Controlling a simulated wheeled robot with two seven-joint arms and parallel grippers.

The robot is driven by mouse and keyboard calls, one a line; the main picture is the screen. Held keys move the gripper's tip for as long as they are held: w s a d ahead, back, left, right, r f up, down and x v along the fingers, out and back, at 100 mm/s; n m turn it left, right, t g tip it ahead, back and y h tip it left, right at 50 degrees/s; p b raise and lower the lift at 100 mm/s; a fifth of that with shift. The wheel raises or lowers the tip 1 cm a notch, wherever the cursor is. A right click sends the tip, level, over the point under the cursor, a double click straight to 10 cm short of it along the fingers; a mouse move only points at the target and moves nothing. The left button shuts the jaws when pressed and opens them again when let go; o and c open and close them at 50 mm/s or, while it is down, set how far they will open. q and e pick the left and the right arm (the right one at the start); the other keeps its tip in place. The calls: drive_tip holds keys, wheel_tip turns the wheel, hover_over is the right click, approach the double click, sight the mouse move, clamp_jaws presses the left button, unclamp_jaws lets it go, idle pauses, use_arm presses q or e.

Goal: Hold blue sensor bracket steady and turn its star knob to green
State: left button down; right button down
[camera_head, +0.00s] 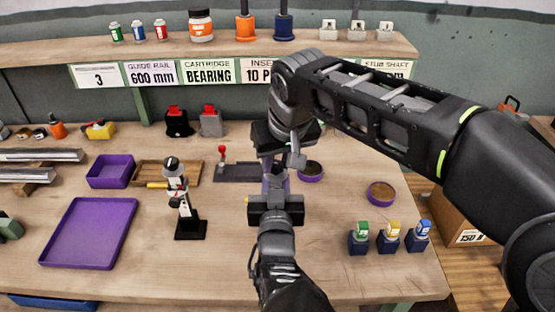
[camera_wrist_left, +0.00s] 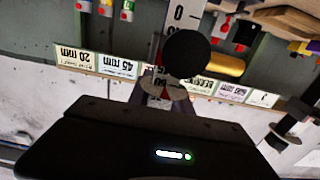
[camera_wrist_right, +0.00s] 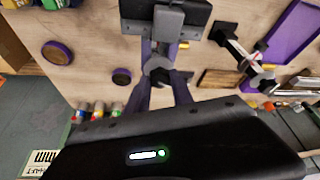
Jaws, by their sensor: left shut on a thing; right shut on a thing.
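My left gripper (camera_head: 273,184) comes up from the bottom of the head view. Its fingers (camera_wrist_left: 163,93) close on a grey, disc-like part (camera_wrist_left: 163,86), with a black round part (camera_wrist_left: 186,53) beside it in the left wrist view. My right gripper (camera_head: 278,163) reaches over from the right and meets the left one. In the right wrist view its fingers (camera_wrist_right: 160,85) are shut around a dark faceted piece (camera_wrist_right: 158,69), apparently the star knob. The bracket is mostly hidden between the two grippers. Its blue colour and the knob's green mark cannot be made out.
A black-based stand (camera_head: 190,229) stands left of my grippers. A purple tray (camera_head: 88,233) and a purple bin (camera_head: 110,171) lie farther left. Several small blue-based blocks (camera_head: 388,241) stand at the right, near a round purple dish (camera_head: 381,194). The table front between is clear.

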drive_tip(key=c, duration=1.1)
unclamp_jaws()
drive_tip(key=v, duration=1.2)
drive_tip(key=shift+w, duration=0.1)
use_arm(q)
drive_tip(key=c, duration=1.1)
unclamp_jaws()
